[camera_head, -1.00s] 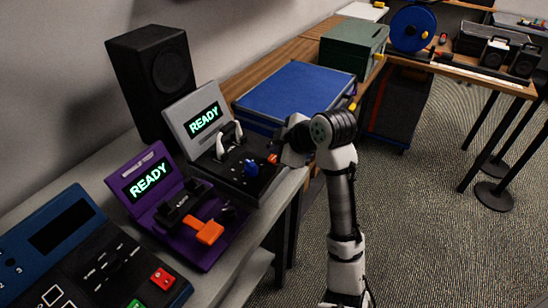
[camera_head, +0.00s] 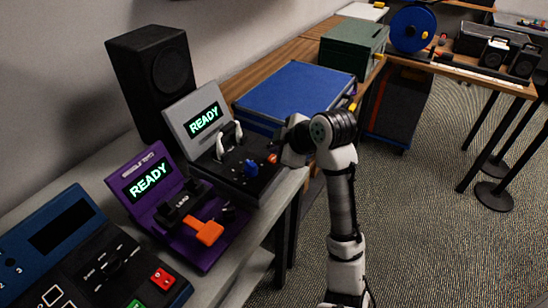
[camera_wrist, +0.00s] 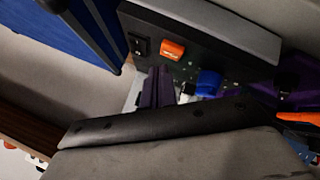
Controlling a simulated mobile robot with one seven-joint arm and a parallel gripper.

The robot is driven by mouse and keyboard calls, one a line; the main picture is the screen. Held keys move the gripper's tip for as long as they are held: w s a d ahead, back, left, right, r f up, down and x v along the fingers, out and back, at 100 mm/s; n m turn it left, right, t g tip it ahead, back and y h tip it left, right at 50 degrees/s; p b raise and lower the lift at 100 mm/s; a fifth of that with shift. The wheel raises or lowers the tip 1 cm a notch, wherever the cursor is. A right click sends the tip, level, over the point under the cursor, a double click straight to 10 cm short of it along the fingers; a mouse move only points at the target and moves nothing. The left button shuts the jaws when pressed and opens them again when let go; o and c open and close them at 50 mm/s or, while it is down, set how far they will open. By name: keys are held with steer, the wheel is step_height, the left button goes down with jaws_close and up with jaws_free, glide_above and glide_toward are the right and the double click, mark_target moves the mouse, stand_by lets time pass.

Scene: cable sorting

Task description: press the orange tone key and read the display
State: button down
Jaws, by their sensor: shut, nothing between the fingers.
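The grey tester (camera_head: 181,105) stands on the bench, its display (camera_head: 205,118) reading READY in green. On its dark front panel, the small orange key (camera_head: 273,158) sits at the right end, close beside my gripper. The wrist view shows this orange key (camera_wrist: 172,49) next to a black switch; its lettering is too small to read. My gripper's dark purple fingers (camera_wrist: 157,86) are shut together and empty, just short of the key in that view; contact cannot be told. In the head view my wrist hides the fingertips.
The panel also has a blue knob (camera_head: 251,168) and white levers (camera_head: 229,136). A purple tester (camera_head: 150,210) with a large orange lever (camera_head: 204,232) stands to its left. A black speaker (camera_head: 150,75) is behind, a blue case (camera_head: 295,90) beyond.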

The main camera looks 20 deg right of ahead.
stand_by(0.3)
steer(key=shift+f+b, duration=0.45)
steer(key=shift+f+b, duration=0.35)
steer(key=shift+f, duration=0.05)
stand_by(0.4)
steer(key=shift+r, duration=0.15)
steer(key=shift+r+p, duration=0.6)
steer(key=shift+r, duration=0.1)
steer(key=shift+r, duration=0.1)
step_height(320, 180, up, 5)
steer(key=p, duration=0.3)
steer(key=shift+p, duration=0.35)
stand_by(0.7)
